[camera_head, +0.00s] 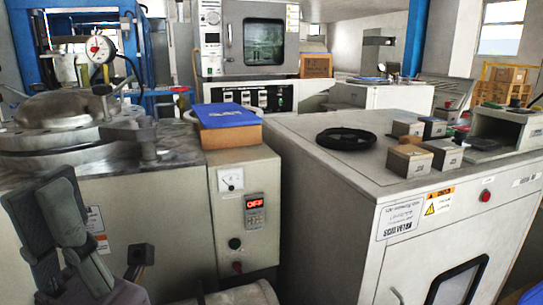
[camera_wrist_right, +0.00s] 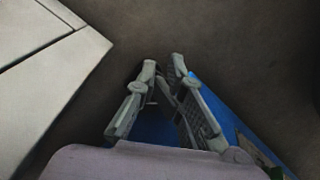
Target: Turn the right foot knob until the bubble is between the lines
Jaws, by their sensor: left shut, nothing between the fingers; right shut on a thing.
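My left gripper (camera_head: 46,208) is at the lower left of the head view, in front of the grey machine (camera_head: 170,215). It is shut and empty. My right gripper (camera_wrist_right: 164,72) shows only in the right wrist view. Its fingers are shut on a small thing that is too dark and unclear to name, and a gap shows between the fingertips. A blue surface (camera_wrist_right: 155,128) lies behind and beside the fingers. I cannot make out a foot knob, a bubble or its lines in either view.
A large beige cabinet (camera_head: 330,215) fills the right of the head view, with a black ring (camera_head: 346,139) and several small blocks on top. A blue-topped box (camera_head: 229,117) sits on the control box (camera_head: 222,207). A pale panelled surface (camera_wrist_right: 40,75) borders the wrist view's left.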

